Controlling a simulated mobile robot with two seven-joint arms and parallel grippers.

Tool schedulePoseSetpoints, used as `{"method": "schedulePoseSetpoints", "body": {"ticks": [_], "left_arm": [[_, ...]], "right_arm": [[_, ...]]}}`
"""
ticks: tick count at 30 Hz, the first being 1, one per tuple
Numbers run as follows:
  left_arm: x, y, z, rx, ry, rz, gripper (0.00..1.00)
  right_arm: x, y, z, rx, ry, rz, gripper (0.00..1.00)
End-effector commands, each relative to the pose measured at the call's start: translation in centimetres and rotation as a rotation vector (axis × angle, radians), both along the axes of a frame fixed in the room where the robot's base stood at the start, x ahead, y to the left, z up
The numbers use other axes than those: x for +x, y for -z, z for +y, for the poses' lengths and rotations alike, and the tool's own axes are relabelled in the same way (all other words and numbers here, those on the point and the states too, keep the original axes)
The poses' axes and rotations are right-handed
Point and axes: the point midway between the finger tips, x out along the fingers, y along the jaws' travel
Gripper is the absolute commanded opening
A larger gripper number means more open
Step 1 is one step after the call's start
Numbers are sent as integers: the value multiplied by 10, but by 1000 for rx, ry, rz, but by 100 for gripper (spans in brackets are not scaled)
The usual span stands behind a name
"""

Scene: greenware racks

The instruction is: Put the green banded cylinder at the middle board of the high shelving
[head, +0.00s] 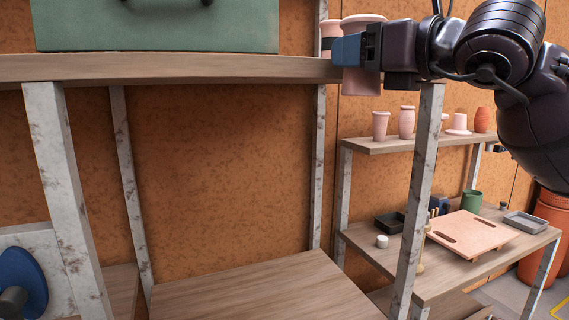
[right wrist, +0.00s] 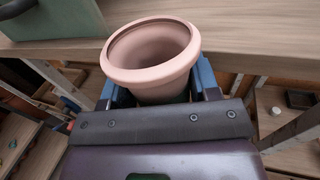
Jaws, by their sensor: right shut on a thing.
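My right gripper (head: 362,52) is shut on a pink cylinder with a flared rim (right wrist: 152,55), at the right end of the high shelving's upper visible board (head: 180,68). The cylinder's rim (head: 361,19) shows above the fingers and its lower body shows below them in the head view. A sliver of green shows low between the fingers in the right wrist view, consistent with a green band mostly hidden. The cylinder looks upright, its open mouth up. I cannot tell whether it touches the board. My left gripper is not in view.
A green case (head: 155,25) stands on the upper board's left part. The lower board (head: 260,290) is bare. A lower rack (head: 385,146) with pink pots stands at the right.

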Motion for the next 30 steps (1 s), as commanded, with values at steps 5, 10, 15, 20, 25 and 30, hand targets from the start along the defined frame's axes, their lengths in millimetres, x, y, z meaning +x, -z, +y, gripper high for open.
{"method": "schedulePoseSetpoints", "body": {"ticks": [5, 10, 15, 20, 25, 30], "left_arm": [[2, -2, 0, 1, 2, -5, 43], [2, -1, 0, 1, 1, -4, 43], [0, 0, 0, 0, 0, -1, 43], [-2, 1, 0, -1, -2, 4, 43], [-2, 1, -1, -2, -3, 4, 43], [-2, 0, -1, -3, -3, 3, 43]], "right_arm": [[-10, 51, 3, 1, -29, 5, 18], [-18, 98, 7, 4, -56, 5, 18], [-27, 144, 10, 5, -82, 6, 18], [-35, 188, 13, 6, -105, 5, 18], [-44, 236, 17, 6, -131, 6, 18], [-54, 286, 20, 6, -158, 8, 18]]}}
